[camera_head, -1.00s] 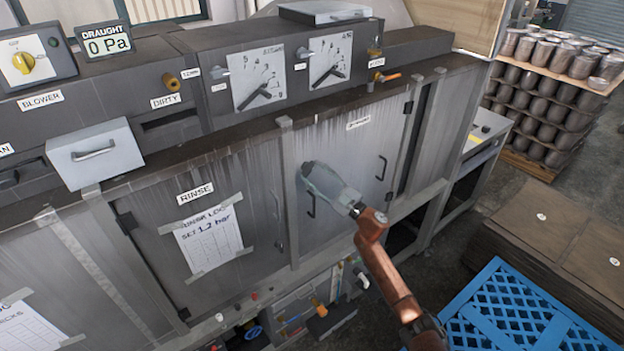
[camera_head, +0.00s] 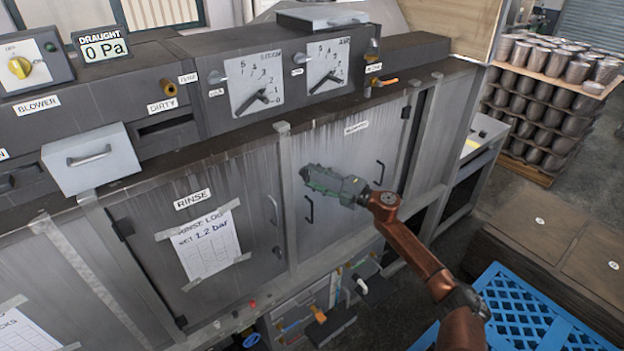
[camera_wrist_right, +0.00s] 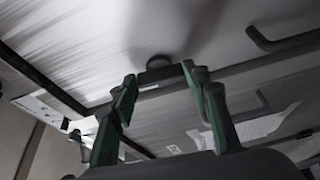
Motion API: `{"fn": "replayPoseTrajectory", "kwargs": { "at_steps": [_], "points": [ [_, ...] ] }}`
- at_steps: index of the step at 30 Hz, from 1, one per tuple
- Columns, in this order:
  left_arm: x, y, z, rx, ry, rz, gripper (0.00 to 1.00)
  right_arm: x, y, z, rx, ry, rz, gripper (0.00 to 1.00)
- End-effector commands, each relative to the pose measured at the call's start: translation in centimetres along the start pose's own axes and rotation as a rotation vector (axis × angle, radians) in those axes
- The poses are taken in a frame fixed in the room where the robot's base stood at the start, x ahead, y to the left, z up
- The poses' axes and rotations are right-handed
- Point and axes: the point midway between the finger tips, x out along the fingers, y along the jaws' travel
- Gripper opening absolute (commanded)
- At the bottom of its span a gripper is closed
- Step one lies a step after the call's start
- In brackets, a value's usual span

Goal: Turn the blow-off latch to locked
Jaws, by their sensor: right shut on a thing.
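The grey door with a small label, too blurred to read surely (camera_head: 345,155), is closed in the middle of the head view. My right gripper (camera_head: 308,178) reaches to its upper left part, and its body hides what it holds there. In the right wrist view, the green fingers of the right gripper (camera_wrist_right: 160,79) are shut on a small dark latch piece (camera_wrist_right: 157,72) at the door face, with a rounded boss behind it. Whether the latch stands at locked cannot be told. My left gripper is not in view.
Dark handles (camera_head: 309,210) and (camera_head: 380,172) stand out from this door. The rinse door (camera_head: 165,245) is to its left. Gauges (camera_head: 256,95) are above. A blue pallet (camera_head: 520,310) and stacked pans (camera_head: 545,110) are at right.

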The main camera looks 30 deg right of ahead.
Motion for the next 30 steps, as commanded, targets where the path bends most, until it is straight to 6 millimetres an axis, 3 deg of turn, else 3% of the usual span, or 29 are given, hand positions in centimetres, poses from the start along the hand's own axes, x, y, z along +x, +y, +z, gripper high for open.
{"fn": "replayPoseTrajectory", "kwargs": {
  "at_steps": [23,24,30],
  "points": [
    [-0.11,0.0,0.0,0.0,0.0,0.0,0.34,0.03,-0.08,-0.08,-0.089,0.002,-0.039,0.19],
    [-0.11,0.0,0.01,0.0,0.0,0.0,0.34,0.03,-0.08,-0.08,-0.089,0.002,-0.039,0.46],
    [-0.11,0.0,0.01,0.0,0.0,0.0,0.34,0.02,0.0,-0.05,-0.087,0.001,-0.038,0.6]
  ]
}}
